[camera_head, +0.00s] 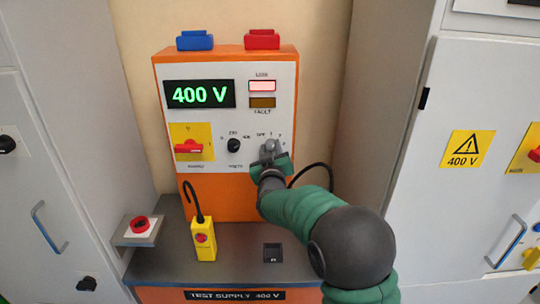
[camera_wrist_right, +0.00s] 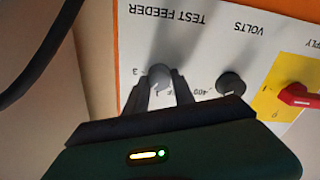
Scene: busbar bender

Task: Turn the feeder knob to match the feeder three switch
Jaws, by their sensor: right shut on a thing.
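The feeder knob (camera_wrist_right: 161,76) is a grey knob on the white panel under the TEST FEEDER label, which appears upside down in the right wrist view. A 3 and a 1 are printed beside it. My right gripper (camera_head: 270,147) is at this knob and hides most of it in the head view. In the right wrist view its two fingers (camera_wrist_right: 160,92) close on the knob from both sides. The knob's exact pointing direction is unclear. I cannot tell which switch is the feeder three switch. My left gripper is not in view.
The orange test supply (camera_head: 225,195) reads 400 V, with a lit lamp (camera_head: 262,86). A black volts knob (camera_head: 234,145) and red switch (camera_head: 189,147) sit left of my gripper. A yellow pendant (camera_head: 203,240) and red button box (camera_head: 140,228) stand below. Grey cabinets flank both sides.

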